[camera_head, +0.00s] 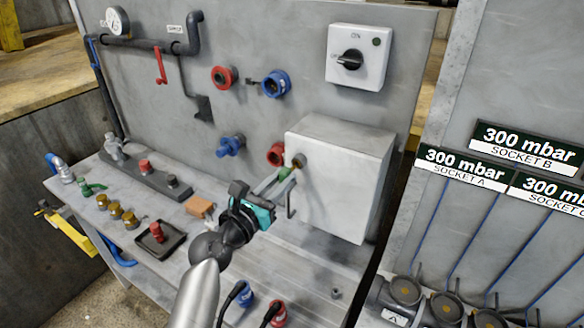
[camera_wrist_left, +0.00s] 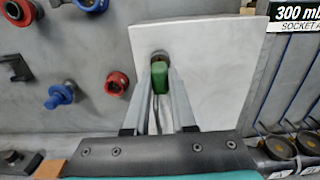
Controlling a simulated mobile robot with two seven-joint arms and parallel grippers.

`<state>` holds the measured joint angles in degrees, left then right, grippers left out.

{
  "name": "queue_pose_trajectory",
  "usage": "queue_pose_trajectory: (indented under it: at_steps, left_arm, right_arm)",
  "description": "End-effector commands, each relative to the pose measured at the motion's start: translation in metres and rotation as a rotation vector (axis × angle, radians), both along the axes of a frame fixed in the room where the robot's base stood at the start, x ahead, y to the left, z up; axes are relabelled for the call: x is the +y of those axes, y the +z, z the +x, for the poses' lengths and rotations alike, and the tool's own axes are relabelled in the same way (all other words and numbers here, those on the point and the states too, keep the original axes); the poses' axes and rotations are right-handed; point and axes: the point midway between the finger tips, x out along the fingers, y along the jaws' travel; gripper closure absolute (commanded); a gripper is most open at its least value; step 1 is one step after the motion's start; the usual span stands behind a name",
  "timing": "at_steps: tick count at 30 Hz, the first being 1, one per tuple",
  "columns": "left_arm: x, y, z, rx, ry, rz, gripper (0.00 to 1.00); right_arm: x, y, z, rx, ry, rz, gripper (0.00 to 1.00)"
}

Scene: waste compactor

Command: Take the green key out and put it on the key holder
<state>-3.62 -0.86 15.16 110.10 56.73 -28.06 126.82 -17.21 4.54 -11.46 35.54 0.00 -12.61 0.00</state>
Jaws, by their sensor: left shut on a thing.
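The green key (camera_head: 284,174) is at the round lock (camera_head: 299,160) on the left side of a pale grey box (camera_head: 345,170). In the left wrist view the key (camera_wrist_left: 160,80) lies between the two fingers, right below the dark lock cylinder (camera_wrist_left: 160,57). My left gripper (camera_head: 281,180) is shut on the green key. I cannot tell how far the key sits in the lock. No clearly recognisable key holder shows. My right gripper is not in view.
A red fitting (camera_head: 276,154) and a blue fitting (camera_head: 231,145) stick out beside the box. A black tray (camera_head: 158,238), an orange block (camera_head: 199,207) and brass parts (camera_head: 116,211) lie on the bench. A switch box (camera_head: 359,57) hangs above.

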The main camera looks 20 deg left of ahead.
Motion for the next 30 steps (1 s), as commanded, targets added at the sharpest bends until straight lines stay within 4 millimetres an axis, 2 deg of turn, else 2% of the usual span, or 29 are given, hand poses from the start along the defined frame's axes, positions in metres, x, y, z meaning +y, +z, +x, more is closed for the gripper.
queue_pose_trajectory:
  at_steps: [21, 30]
  left_arm:
    - [0.004, 0.000, -0.029, 0.001, 0.001, 0.001, 1.00]
    - [0.005, 0.000, -0.032, 0.000, 0.000, 0.002, 1.00]
  right_arm:
    - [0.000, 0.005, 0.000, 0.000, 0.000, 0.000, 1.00]
    - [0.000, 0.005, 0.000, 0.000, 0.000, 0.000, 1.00]
